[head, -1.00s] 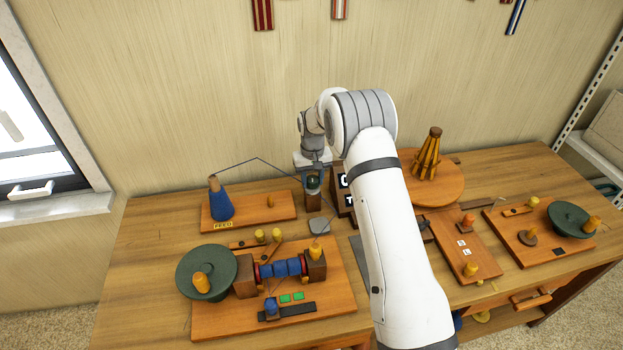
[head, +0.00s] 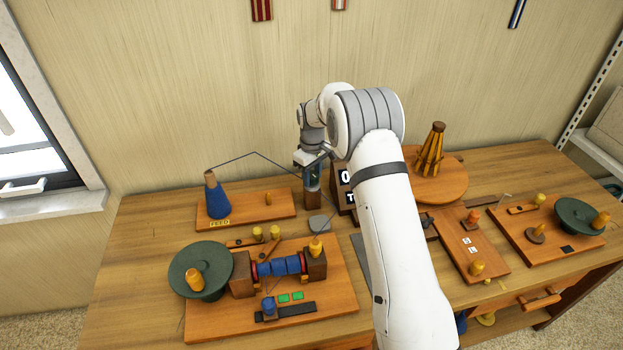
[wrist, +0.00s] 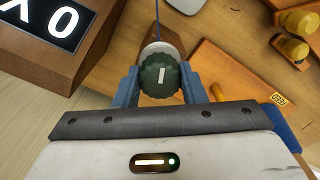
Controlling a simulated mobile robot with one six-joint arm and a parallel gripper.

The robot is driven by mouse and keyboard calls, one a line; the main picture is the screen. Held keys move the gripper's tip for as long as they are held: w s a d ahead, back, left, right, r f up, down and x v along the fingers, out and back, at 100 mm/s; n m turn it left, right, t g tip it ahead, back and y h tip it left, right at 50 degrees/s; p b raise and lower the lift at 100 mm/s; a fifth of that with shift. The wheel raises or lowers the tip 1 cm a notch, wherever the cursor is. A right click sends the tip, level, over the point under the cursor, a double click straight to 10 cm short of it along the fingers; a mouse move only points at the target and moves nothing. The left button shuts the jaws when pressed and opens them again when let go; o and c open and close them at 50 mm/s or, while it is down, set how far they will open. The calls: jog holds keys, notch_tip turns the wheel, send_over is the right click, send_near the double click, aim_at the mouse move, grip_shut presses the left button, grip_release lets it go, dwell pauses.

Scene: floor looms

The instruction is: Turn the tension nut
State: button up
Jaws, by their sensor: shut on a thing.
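The tension nut (wrist: 158,76) is a dark green ribbed knob with a white mark on its top, seen in the wrist view. My gripper (wrist: 158,88) has its two blue fingers on either side of the nut, shut on it. In the head view my gripper (head: 312,178) is down at the top of a brown wooden post (head: 313,200), and the fingers mostly hide the nut. The white mark stands nearly upright in the wrist picture.
A dark display box (head: 345,205) with white characters stands close on the right of the post. A blue yarn cone (head: 217,198) on the feed board stands to the left, its thread running over toward the post. A winder board (head: 215,322) lies in front.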

aim_at(312, 174)
jog(key=shift+n+b, duration=0.4)
jog(key=shift+n, duration=0.7)
jog(key=o, duration=1)
notch_tip(312, 174, up, 8)
jog(key=shift+f+b, duration=0.1)
jog(key=shift+b, duration=0.45)
